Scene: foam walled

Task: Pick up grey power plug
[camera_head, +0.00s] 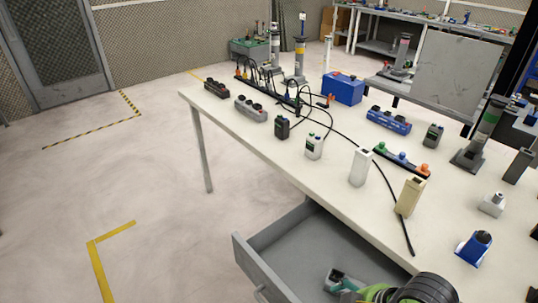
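Several plug-like blocks stand on the white table (260,130). A small light grey block (492,205) with a raised top sits near the right side. A darker grey block (433,136) stands further back, and a dark grey to black one (282,128) stands left of the middle. A whitish block with a dark top (314,147) stands near the front edge. I cannot tell for sure which one is the grey power plug. Neither of my grippers shows in the head view.
An open grey drawer (265,247) juts out below the table front, with a green and black tool (425,289) at the bottom edge. Power strips, black cables, a blue box (343,88), a tall white block (360,167) and a beige block (410,196) crowd the table. Floor at left is clear.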

